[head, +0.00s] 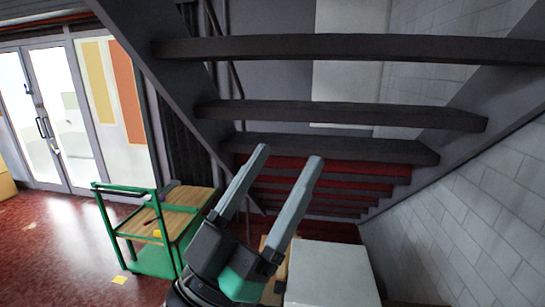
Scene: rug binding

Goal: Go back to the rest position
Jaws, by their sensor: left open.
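My left gripper (290,158) rises from the bottom middle of the head view. Its two long grey fingers point up and stand well apart, with nothing between them. It is open and empty, in front of the underside of the staircase. My right gripper is not in view. No rug shows clearly in this view.
A green cart (126,227) with a wooden top stands at the lower left. A white box-like surface (330,275) lies right of my gripper. Dark stair treads (340,48) hang overhead, with a block wall (470,210) at right. Glass doors (50,115) are at far left.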

